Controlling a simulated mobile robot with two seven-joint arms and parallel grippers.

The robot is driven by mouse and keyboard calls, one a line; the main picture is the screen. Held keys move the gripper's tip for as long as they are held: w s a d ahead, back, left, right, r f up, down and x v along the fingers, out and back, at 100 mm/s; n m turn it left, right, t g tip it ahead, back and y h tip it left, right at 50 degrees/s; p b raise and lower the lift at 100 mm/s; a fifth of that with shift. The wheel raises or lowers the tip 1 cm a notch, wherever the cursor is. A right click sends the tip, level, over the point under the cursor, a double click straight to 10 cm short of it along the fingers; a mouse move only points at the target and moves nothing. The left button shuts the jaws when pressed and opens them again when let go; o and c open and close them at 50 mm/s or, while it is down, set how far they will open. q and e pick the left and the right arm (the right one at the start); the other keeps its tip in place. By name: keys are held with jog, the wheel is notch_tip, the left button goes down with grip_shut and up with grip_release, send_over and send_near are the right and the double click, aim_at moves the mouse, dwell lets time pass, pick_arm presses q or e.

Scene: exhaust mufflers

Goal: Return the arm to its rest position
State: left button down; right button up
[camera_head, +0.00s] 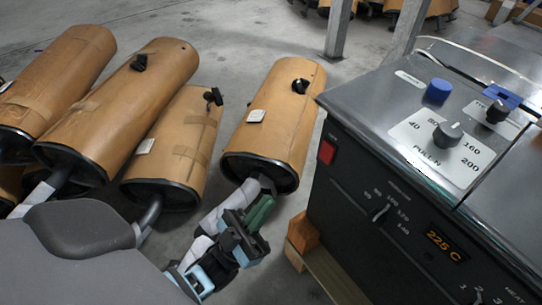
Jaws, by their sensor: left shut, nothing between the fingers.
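My left arm comes in from the lower left, with a large grey link in the foreground. My left gripper (243,240), black with light blue parts, is low in the middle of the view. It is shut with nothing in it. It is in front of the lower end of the nearest brown-wrapped muffler (275,115), overlapping its grey pipe end in the picture; I cannot tell whether they touch. A green piece (260,213) shows right beside the gripper. My right gripper is not in view.
Several more brown-wrapped mufflers (180,145) lie to the left. A dark machine (350,185) with knobs, a red switch (327,152) and a "225 C" display fills the right. A wooden pallet (325,268) is at its foot. Bare concrete floor (225,25) shows behind.

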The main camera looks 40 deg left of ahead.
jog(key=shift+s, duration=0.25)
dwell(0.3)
